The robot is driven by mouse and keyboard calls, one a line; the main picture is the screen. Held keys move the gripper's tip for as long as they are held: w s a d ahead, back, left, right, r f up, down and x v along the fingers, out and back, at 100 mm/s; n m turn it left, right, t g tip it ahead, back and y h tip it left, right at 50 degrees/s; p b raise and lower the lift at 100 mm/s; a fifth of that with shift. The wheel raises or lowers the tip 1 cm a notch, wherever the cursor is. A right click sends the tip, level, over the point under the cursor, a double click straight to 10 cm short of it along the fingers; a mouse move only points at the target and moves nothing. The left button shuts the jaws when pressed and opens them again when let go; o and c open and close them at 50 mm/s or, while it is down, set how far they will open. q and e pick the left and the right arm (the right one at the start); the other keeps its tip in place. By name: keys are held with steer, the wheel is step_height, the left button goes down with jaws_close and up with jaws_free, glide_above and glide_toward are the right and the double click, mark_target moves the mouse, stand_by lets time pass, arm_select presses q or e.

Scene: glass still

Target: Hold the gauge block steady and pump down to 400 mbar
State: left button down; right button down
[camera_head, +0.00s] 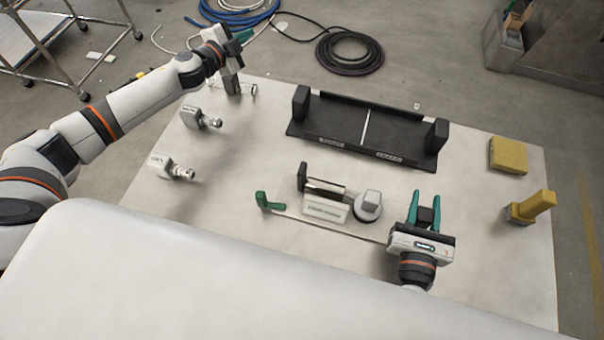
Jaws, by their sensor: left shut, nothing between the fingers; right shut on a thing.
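A low device with a pale labelled block (325,210), a dark rail and a round grey-capped part (368,204) sits mid-table. I cannot tell for certain whether it is the gauge block. No pressure reading is legible. A green handle (264,201) lies at its left. My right gripper (424,203) is right of the round part, its teal fingers pointing away from me. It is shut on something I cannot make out. My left gripper (244,35) is at the table's far left corner, shut and empty, its fingers partly hidden by its body.
Two labelled fittings with metal nozzles, one further back (201,118) and one nearer (171,168), stand at the left. A black tray (366,130) lies at the back. A yellow block (508,154) and a yellow handled piece (531,207) are at the right. Hoses (348,53) lie on the floor.

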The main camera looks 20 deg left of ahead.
arm_select(q)
steer(key=s+d+r+m+g+h, duration=0.2)
steer(key=d+r+m+h, duration=0.15)
steer(key=d+m, duration=0.35)
steer(key=s+d+r+m+g+h, duration=0.15)
steer(key=d+m+h, duration=0.25)
steer(key=d, duration=0.5)
steer(key=s+d+r+m+g+h, duration=0.3)
steer(key=s+d+m+g, duration=0.4)
steer(key=s+d+m, duration=0.45)
steer(key=m+g+y, duration=0.3)
steer(key=m+y, duration=0.9)
steer(key=m, duration=1.3)
glide_above(320, 181)
step_height(320, 181, down, 7)
steer(key=shift+s+a+f, duration=0.1)
steer(key=shift+s+f, duration=0.05)
steer(key=shift+f, duration=1.25)
steer(key=shift+s+a+f, duration=0.1)
steer(key=shift+a+f, duration=0.05)
steer(key=shift+f, duration=1.25)
steer(key=shift+s+a+f, duration=0.1)
steer(key=shift+s+f, duration=0.05)
steer(key=shift+f, duration=1.25)
